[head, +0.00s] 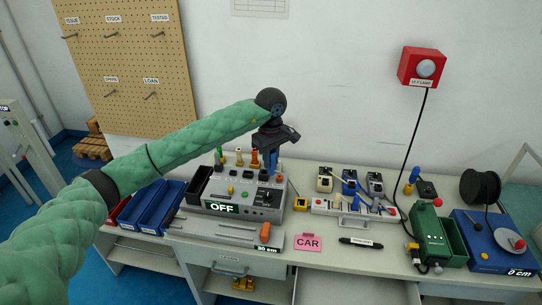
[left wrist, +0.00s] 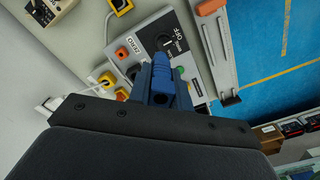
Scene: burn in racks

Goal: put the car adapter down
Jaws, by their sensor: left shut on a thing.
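My left gripper (head: 271,160) is above the right part of a grey test box (head: 235,190) whose display reads OFF. It is shut on a blue piece, which I take to be the car adapter (left wrist: 161,84); this shows between the fingers in the left wrist view. My right gripper is not in view.
Blue bins (head: 160,206) stand left of the box. A white rack (head: 352,210) and a green device (head: 430,236) stand to the right. Bare bench shows around the card.

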